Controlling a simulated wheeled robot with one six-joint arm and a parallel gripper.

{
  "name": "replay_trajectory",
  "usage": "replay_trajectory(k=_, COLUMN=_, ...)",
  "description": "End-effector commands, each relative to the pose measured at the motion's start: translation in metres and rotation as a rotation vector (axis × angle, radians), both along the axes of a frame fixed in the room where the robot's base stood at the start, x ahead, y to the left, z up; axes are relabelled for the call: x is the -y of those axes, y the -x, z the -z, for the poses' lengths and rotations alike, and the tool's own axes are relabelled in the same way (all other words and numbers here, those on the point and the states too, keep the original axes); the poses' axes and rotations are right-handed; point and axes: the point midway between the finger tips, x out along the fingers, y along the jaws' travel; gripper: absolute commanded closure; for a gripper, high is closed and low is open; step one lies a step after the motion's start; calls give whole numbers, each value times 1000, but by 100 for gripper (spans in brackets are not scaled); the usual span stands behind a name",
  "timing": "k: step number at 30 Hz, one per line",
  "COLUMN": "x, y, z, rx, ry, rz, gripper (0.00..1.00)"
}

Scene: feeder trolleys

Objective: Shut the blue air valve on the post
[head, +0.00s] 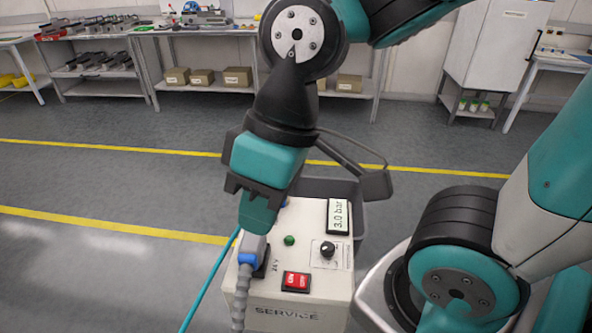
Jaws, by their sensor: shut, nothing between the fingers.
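The white service post (300,304) stands in front of me in the head view, with its panel facing up. A small piece of blue (284,203) shows just right of my gripper's fingers; it may be part of the air valve, which is otherwise hidden behind my gripper, so I cannot tell its handle position. My gripper (258,222) is shut and empty, pointing down over the left part of the panel. I cannot tell whether it touches anything. The pressure display (339,216) reads 3.0 bar.
The panel also carries a green button or lamp (289,240), a black knob (327,250) and a red switch (296,281). A grey plug with a blue collar (247,259) and a teal hose (208,285) are at the left. A grey bin (347,190) stands behind.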

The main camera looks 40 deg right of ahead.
Motion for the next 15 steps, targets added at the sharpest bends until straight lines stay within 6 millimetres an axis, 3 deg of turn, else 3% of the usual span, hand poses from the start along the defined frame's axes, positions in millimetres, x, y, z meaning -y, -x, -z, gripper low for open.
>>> replay_trajectory(k=11, x=0, y=0, z=0, rx=0, ry=0, rz=0, gripper=100)
replay_trajectory(k=15, x=4, y=-18, z=6, rx=-6, ry=36, rz=46, gripper=100)
